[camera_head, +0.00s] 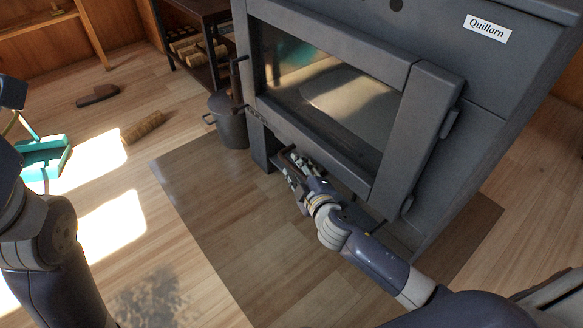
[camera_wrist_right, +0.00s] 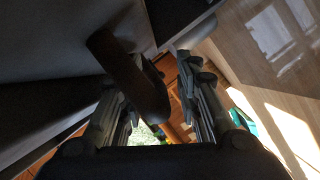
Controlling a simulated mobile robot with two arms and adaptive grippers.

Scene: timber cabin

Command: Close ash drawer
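The dark grey stove (camera_head: 480,75) with a "Quillarn" label fills the right of the head view. Its glass door (camera_head: 330,90) looks closed. Below the door is the ash drawer area, largely hidden by the door and my right arm, so I cannot tell how far out the drawer sits. A brown bar handle (camera_head: 296,158) shows there; what looks like the same handle (camera_wrist_right: 130,75) is large in the wrist view. My right gripper (camera_head: 290,174) is at this handle. Its fingers are apart, with the handle between them, nearer the left finger; contact is unclear.
A dark bucket (camera_head: 229,122) stands left of the stove. A log rack (camera_head: 195,50) is behind it. A log (camera_head: 143,127), a dark brown object (camera_head: 97,96) and a teal dustpan (camera_head: 45,155) lie on the floor. Floor before the stove is clear.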

